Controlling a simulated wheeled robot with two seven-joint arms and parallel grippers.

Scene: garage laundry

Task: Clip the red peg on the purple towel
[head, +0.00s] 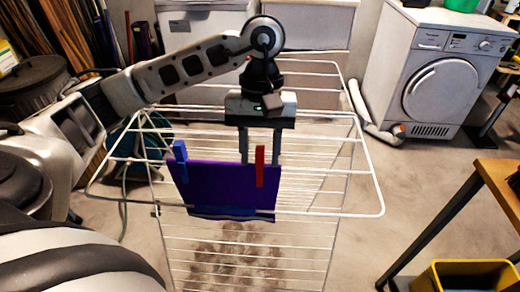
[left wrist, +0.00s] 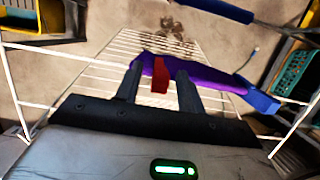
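The purple towel (head: 215,185) hangs over a rail of the white drying rack; it also shows in the left wrist view (left wrist: 205,78). The red peg (head: 260,166) stands upright at the right part of the towel's top edge, its upper end above the edge and its lower part in front of the cloth. My left gripper (head: 260,160) points down at it and is open. In the left wrist view the red peg (left wrist: 160,76) is between the two fingers (left wrist: 158,92), with gaps on both sides. My right gripper is not in view.
A blue peg (head: 181,162) sits at the towel's left end. The white rack (head: 370,190) spreads around the towel. A washing machine (head: 435,75) stands at the back right, a wooden table (head: 500,185) and a yellow crate (head: 430,280) at the right. Floor between rack and table is clear.

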